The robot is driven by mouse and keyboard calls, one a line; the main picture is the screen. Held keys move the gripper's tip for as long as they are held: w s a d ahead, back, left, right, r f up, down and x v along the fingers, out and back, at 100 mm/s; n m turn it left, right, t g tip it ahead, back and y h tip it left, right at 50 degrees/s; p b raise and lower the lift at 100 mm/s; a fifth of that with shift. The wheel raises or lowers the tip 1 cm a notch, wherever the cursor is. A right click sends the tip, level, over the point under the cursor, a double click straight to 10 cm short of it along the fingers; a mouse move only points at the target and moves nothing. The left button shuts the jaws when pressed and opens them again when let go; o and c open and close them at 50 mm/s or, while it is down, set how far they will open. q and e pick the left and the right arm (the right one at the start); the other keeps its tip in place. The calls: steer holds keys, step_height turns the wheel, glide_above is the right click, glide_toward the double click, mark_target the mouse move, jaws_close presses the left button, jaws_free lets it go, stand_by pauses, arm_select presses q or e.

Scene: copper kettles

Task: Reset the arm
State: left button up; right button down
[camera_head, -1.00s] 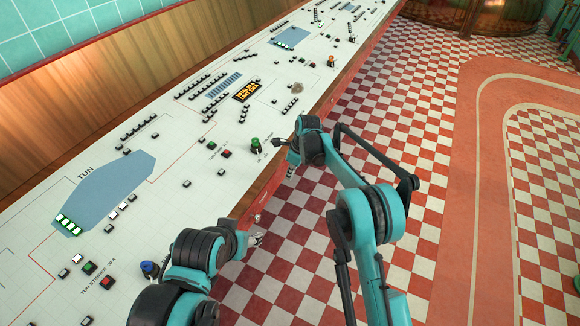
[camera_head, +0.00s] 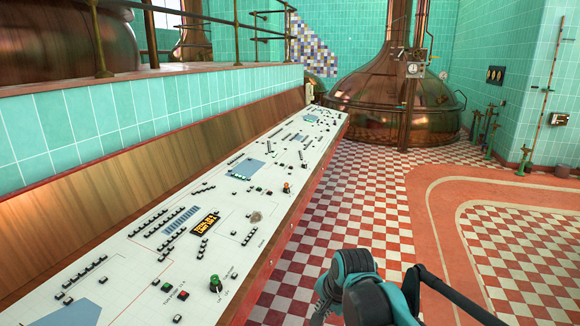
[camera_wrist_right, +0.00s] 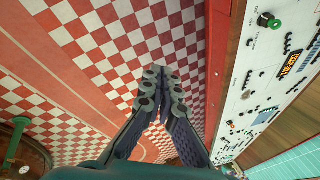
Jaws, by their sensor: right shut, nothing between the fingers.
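My right arm (camera_head: 352,285) shows teal and dark grey at the bottom of the head view, right of the long control desk (camera_head: 110,243). In the right wrist view my right gripper (camera_wrist_right: 162,80) has its dark fingers together at the tips, with nothing between them. It hangs over the checkered floor, beside the desk and apart from it. My left arm and left gripper are outside both current views.
The white desk top carries buttons, an orange display (camera_head: 205,223) and a green knob (camera_head: 214,283). A red-and-white checkered floor (camera_head: 372,200) lies open to the right. A large copper kettle (camera_head: 370,95) stands at the back, near green valves (camera_head: 476,120).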

steer(key=s+d+f+n+t, duration=0.1)
steer(key=s+d+n, duration=0.2)
steer(key=s, duration=0.3)
steer(key=s+d+f+n+h, duration=0.1)
steer(key=s+d+f+n, duration=0.1)
steer(key=s, duration=0.4)
steer(key=s+d+f+n+t, duration=0.1)
steer(key=s+d+n, duration=0.3)
steer(key=s, duration=0.3)
steer(key=shift+d+f+n+t+h, duration=0.3)
steer(key=shift+d+f, duration=0.05)
steer(key=shift+s, duration=0.1)
